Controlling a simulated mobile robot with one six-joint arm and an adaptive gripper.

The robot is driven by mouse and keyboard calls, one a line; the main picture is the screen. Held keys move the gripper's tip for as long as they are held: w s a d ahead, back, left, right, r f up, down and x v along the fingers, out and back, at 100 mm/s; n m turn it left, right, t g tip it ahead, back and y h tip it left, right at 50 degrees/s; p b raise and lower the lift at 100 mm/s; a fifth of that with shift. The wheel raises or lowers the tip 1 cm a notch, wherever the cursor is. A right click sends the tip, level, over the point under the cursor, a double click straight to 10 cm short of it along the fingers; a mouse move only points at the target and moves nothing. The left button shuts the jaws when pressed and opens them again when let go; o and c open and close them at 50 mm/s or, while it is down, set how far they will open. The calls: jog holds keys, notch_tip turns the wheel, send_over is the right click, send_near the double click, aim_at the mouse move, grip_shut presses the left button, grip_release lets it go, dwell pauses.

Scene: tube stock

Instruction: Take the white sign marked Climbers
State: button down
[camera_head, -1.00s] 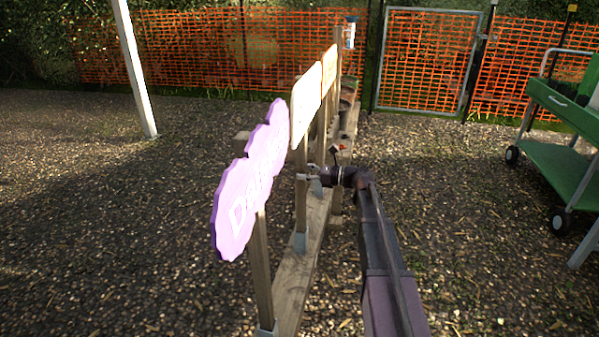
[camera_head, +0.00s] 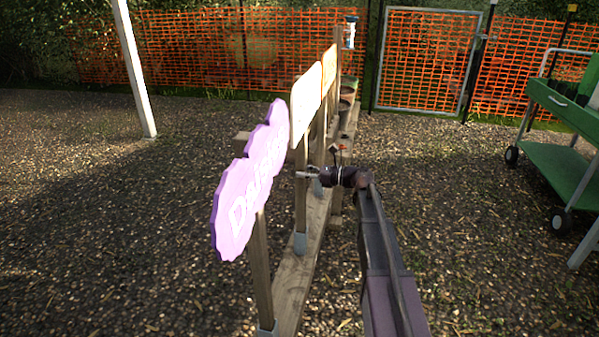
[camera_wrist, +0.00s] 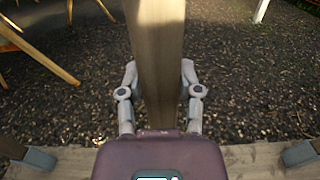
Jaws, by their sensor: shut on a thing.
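The white sign (camera_head: 305,103) stands upright on a wooden post (camera_head: 301,205), in the row behind the purple sign. Its face is seen at a steep angle and I cannot read its lettering. My gripper (camera_head: 306,175) is at the post, below the sign board. In the wrist view, my gripper (camera_wrist: 159,92) has one finger on each side of the wooden post (camera_wrist: 158,50), shut on it. The sign board is out of the wrist view.
A purple sign (camera_head: 248,185) stands nearest, left of my arm. An orange sign (camera_head: 329,69) stands behind the white one. All rise from a wooden base beam (camera_head: 297,270). A green cart (camera_head: 560,165) stands at right. Gravel is open on both sides.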

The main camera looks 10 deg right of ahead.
aim_at(306, 135)
jog(key=shift+r, duration=0.15)
jog(key=shift+r+p, duration=6.15)
jog(key=shift+p, duration=0.1)
jog(key=shift+r, duration=0.15)
